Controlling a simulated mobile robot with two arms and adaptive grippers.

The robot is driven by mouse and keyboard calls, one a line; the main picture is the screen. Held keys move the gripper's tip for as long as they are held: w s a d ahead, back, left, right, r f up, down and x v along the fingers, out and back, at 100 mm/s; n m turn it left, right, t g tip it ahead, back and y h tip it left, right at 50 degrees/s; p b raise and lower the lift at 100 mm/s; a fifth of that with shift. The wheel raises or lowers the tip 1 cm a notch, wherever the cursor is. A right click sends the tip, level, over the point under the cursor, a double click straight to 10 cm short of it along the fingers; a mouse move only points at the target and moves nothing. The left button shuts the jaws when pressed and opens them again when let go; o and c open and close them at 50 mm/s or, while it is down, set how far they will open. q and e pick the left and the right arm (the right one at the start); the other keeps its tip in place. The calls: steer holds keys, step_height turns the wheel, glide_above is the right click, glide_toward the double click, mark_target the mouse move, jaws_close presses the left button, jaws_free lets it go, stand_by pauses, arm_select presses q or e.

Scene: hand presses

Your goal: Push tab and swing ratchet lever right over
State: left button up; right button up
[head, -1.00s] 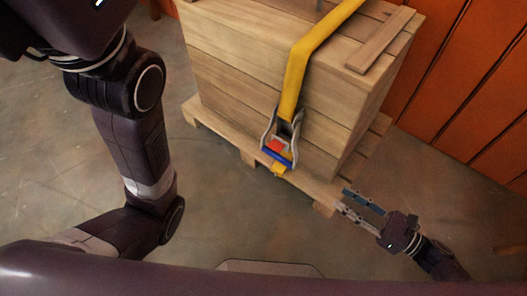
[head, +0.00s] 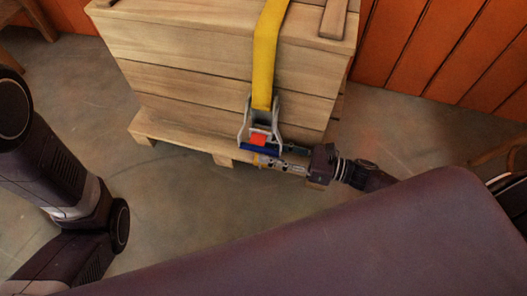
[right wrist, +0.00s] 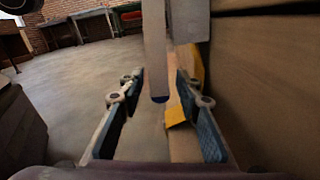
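The ratchet (head: 245,122) hangs on the front face of the wooden crate (head: 185,65), on a yellow strap (head: 265,60). It has grey metal side plates, a red tab (head: 258,139) and a blue bar (head: 255,148) at its lower end. My right gripper (head: 272,155) reaches in from the right at the lower end of the ratchet. In the right wrist view its two fingers are open, with a grey lever side plate (right wrist: 156,50) with a blue end between or just beyond them. I cannot tell whether they touch. My left gripper is out of view.
The crate stands on a wooden pallet (head: 180,138) on a concrete floor (head: 190,190). Orange panelling (head: 440,60) rises behind at the right. A yellow strap end (right wrist: 178,116) hangs near the right finger in the right wrist view. Floor left of the pallet is clear.

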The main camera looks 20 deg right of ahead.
steer(key=shift+x, duration=0.95)
steer(key=shift+c, duration=0.7)
jaws_close()
